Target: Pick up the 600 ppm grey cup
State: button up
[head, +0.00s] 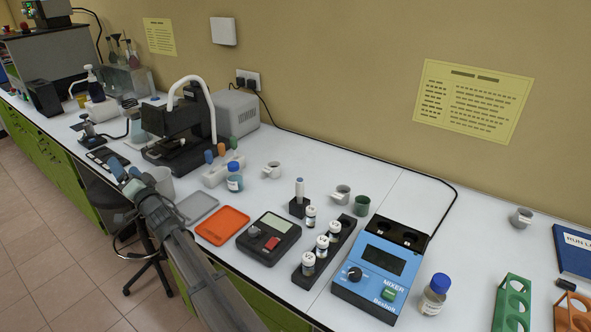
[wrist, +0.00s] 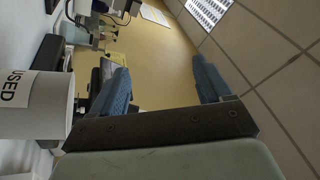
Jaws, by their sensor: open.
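Three small grey cups with handles stand on the white bench in the head view: one right of the blue-capped bottle (head: 272,169), one beside the dark green cup (head: 342,193), and one at the far right (head: 521,217). Their ppm markings are too small to read, so I cannot tell which is 600 ppm. My gripper (head: 127,174) is at the left, over the bench's front edge, far from all three cups. In the wrist view my gripper (wrist: 162,75) shows its blue fingers spread wide with nothing between them. No grey cup is identifiable there.
A white container marked "USED" (wrist: 30,105) is close beside my gripper. The blue mixer (head: 378,270), black vial rack (head: 325,250), dark green cup (head: 362,205) and orange tray (head: 222,226) stand on the bench. Clear bench lies around the far-right cup.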

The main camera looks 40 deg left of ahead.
jog(key=w+d+m+t+h, duration=0.1)
jog(key=w+d+t+h, duration=0.15)
jog(key=w, duration=0.85)
jog(key=w+d+m+t+h, duration=0.1)
jog(key=w+d+t+h, duration=0.2)
jog(key=w, duration=0.8)
jog(key=w+d+m+t+h, duration=0.15)
jog(key=w+d, duration=0.35)
jog(key=w, duration=0.6)
jog(key=w+d+f+m+t+h, duration=0.15)
jog(key=w+d+h, duration=0.25)
jog(key=w+d, duration=0.8)
jog(key=w+d+f+m+h, duration=0.2)
jog(key=w+d+h, duration=0.2)
jog(key=w+d, duration=0.8)
jog(key=w+d+g+h, duration=0.1)
jog(key=w+d, duration=0.3)
jog(key=d, duration=0.3)
jog(key=w+d+g+h, duration=0.1)
jog(key=w+d+h, duration=0.1)
jog(key=w+d, duration=0.35)
jog(key=r+m+g+h, duration=0.2)
jog(key=m+g+h, duration=0.1)
jog(key=g, duration=0.6)
send_over(522, 217)
jog(key=w+d, duration=0.1)
jog(key=w, duration=0.1)
jog(key=f, duration=1.3)
jog(key=shift+a+f, duration=0.15)
jog(key=shift+a, duration=0.1)
